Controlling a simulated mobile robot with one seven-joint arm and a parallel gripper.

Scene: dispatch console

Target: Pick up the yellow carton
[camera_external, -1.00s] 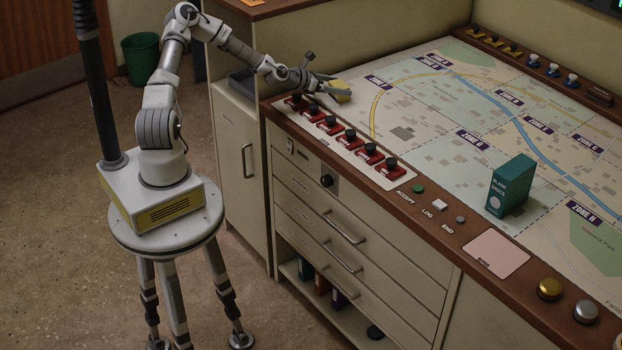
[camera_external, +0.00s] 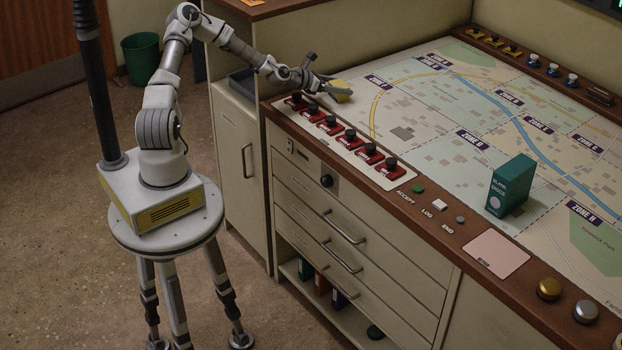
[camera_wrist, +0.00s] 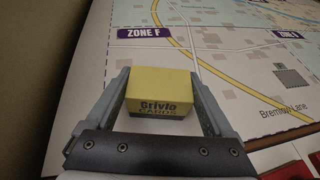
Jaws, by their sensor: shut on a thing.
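The yellow carton (camera_wrist: 160,92), a small box marked "Grivlo CARDS" with a dark lower band, is between the fingers of my gripper (camera_wrist: 160,100) in the wrist view. A finger lies along each of its sides, and my gripper is shut on it. In the external view the carton (camera_external: 341,90) shows at the far left end of the map, partly hidden by my gripper (camera_external: 334,88). I cannot tell whether the carton touches the map or is slightly above it.
The map table (camera_external: 440,100) is mostly clear. A row of red switches (camera_external: 350,136) runs along its wooden front edge near my gripper. A teal box (camera_external: 511,184) stands upright farther right. A wall (camera_wrist: 40,60) rises at the left in the wrist view.

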